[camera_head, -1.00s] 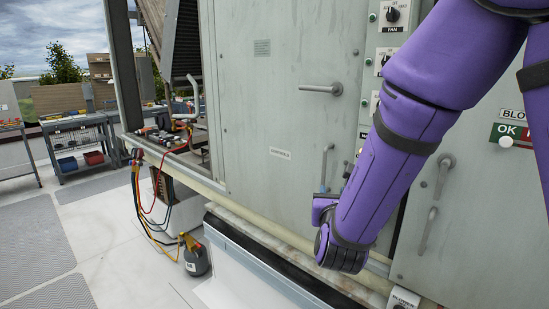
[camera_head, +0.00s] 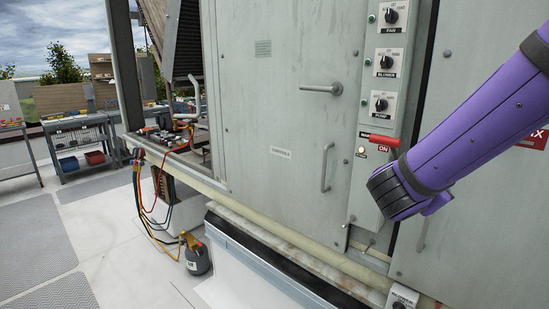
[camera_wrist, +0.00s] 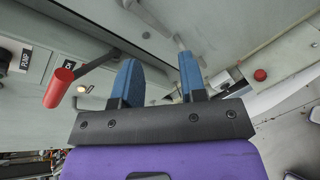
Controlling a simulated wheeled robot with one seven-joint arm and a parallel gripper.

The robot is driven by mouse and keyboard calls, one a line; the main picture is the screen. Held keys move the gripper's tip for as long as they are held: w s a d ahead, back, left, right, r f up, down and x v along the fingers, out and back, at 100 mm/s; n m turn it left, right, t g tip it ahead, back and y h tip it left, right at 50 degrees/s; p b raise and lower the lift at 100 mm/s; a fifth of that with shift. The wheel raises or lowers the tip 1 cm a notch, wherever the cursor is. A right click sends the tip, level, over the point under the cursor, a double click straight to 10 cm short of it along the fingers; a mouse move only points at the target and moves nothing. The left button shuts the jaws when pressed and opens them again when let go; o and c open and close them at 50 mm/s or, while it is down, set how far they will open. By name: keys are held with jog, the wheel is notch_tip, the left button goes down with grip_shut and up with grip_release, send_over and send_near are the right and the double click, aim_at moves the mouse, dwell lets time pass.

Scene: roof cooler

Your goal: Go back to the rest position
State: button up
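My gripper (camera_wrist: 160,72) shows in the wrist view as two blue fingers set apart with nothing between them. In the head view my purple arm comes in from the right and ends in front of the grey cooler cabinet (camera_head: 285,120), below the switch panel. The fingers are hidden there. A red-handled lever (camera_head: 384,140), with an ON label under it, is just above my wrist in the head view. Its red grip (camera_wrist: 59,87) is left of the fingers in the wrist view, apart from them.
Knobs for fan (camera_head: 391,15), blower (camera_head: 386,62) and pump (camera_head: 381,104) are on the panel. A door handle (camera_head: 326,167) and a latch handle (camera_head: 322,89) stick out from the cabinet. A gas bottle (camera_head: 196,257) with hoses stands lower left. Open floor lies left.

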jog(key=s+d+r+m+g+y, duration=0.1)
jog(key=s+d+m+g+y, duration=0.15)
jog(key=s+m, duration=0.35)
jog(key=s+d+m+g+y, duration=0.1)
jog(key=s+d+m+g, duration=0.3)
jog(key=s, duration=0.3)
jog(key=s+a+r+m+t+y, duration=0.2)
jog(key=s+a+r+m+y, duration=0.2)
jog(key=s+a+m+y, duration=0.3)
jog(key=a+m+y, duration=0.1)
jog(key=m, duration=0.1)
jog(key=shift+m, duration=0.3)
jog(key=shift+o, duration=0.3)
jog(key=shift+d+f, duration=0.1)
dwell(0.4)
